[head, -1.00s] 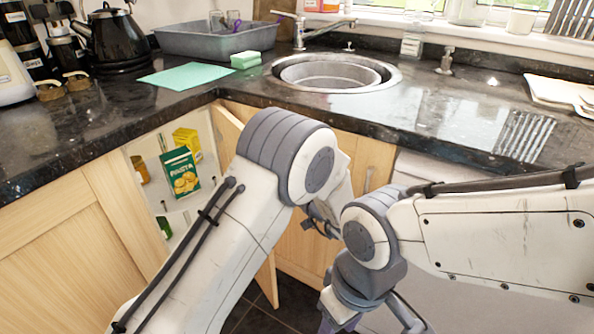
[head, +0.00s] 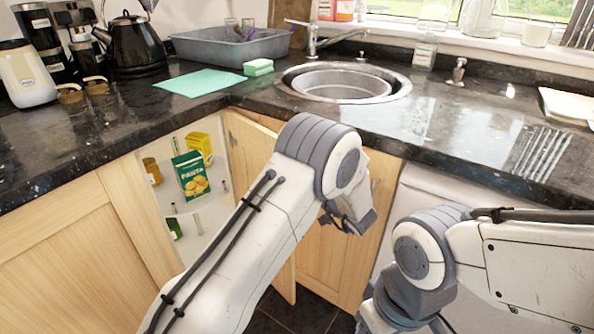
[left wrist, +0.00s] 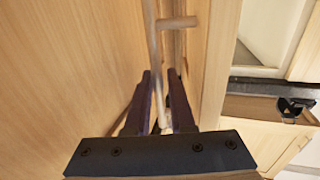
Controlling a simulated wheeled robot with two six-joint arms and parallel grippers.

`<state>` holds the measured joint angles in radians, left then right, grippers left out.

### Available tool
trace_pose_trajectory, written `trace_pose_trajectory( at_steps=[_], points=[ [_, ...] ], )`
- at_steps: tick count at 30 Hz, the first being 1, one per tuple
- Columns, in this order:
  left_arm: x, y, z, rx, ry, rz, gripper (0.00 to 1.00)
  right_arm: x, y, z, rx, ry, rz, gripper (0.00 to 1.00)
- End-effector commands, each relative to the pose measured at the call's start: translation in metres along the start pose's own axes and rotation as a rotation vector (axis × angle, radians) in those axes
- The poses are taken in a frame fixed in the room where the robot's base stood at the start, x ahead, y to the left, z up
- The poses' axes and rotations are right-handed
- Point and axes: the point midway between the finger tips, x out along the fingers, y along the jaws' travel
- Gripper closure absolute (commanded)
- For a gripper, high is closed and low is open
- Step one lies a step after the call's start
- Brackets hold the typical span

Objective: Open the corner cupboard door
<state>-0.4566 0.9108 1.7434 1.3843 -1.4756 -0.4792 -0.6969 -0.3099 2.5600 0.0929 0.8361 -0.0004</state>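The corner cupboard door (head: 244,150) is pale wood and stands ajar, swung out from the cupboard, with my left arm in front of much of it. The opening beside it shows white shelves inside.
A green pasta box (head: 190,175), a yellow box (head: 199,147) and a jar (head: 152,171) stand inside the cupboard. The dark granite worktop (head: 90,135) overhangs the cupboards. The sink (head: 343,82) is above the corner. Dark floor tiles (head: 300,311) show below.

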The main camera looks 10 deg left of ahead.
Motion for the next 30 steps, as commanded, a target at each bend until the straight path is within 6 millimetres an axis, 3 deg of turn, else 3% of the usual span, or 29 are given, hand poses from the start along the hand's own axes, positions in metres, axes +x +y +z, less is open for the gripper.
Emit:
trace_pose_trajectory(
  at_steps=[14,24,30],
  points=[
    [-0.01,0.003,0.0,0.0,-0.002,0.007,0.74,-0.002,0.0,0.0,0.0,0.0,0.0,0.5],
    [-0.073,0.002,-0.001,0.0,-0.001,0.009,0.74,-0.011,-0.001,-0.001,0.0,0.0,0.0,0.5],
    [-0.1,0.002,-0.001,-0.001,-0.001,0.005,0.74,-0.013,-0.001,-0.001,0.0,0.0,0.0,0.5]
  ],
)
